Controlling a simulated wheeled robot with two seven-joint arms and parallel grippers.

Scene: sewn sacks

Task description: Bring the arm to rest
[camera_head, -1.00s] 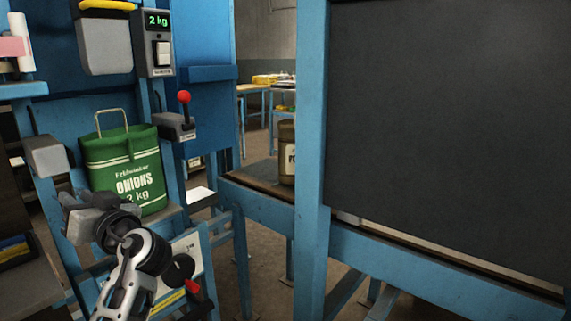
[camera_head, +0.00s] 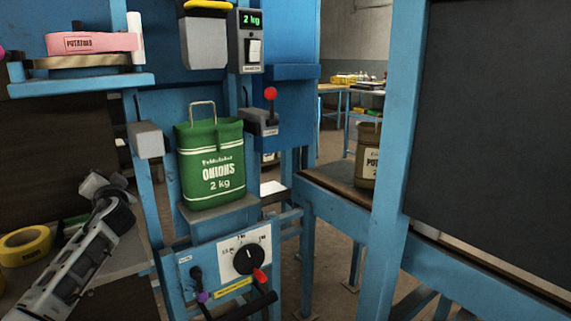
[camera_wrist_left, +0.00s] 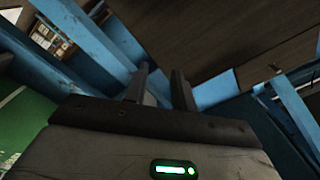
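My left arm comes in from the lower left in the head view, and its gripper (camera_head: 98,182) is at the left of the blue machine frame. In the left wrist view the two fingers (camera_wrist_left: 160,72) stand apart with nothing between them, so it is open and empty. The green onions sack (camera_head: 210,165) stands upright on a small grey shelf of the machine, to the right of the gripper and apart from it. A green surface (camera_wrist_left: 28,125), apparently this sack, shows at the left of the wrist view. My right gripper is not in view.
A dial (camera_head: 249,260) and a red-knobbed lever (camera_head: 270,95) are on the machine. A grey block (camera_head: 147,140) juts out left of the sack. Yellow tape (camera_head: 25,245) lies on the lower-left bench. A brown potatoes sack (camera_head: 367,155) stands on the right table.

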